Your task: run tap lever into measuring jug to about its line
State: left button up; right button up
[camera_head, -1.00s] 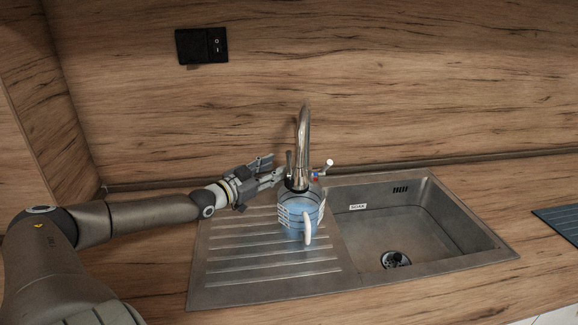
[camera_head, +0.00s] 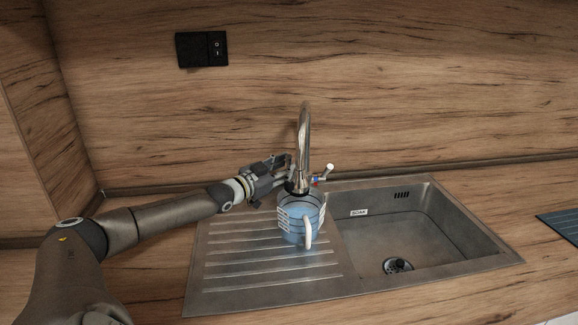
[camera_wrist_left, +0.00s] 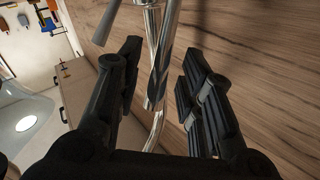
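The chrome tap (camera_head: 304,130) rises at the back of the sink. Its lever (camera_head: 328,169), pale-tipped, sticks out at the right by a red and blue mark. The clear measuring jug (camera_head: 297,230) stands upright on the drainboard in front of the tap, with dark lines, white markings and a pale handle. Its inside looks bluish; I cannot tell the water level or see a clear stream. My left gripper (camera_head: 283,165) is at the tap's left side. In the left wrist view its fingers (camera_wrist_left: 160,80) are apart, with chrome tap parts showing between them; contact is unclear. My right gripper is out of view.
The steel basin (camera_head: 440,235) right of the jug is empty, with a drain and a "SOAK" label. The ribbed drainboard (camera_head: 235,280) is clear left of the jug. A black switch (camera_head: 202,49) is on the wood splashback. A dark blue mat (camera_head: 562,224) lies far right.

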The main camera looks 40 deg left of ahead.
pick_arm(q)
jog(key=shift+w, duration=0.85)
grip_shut()
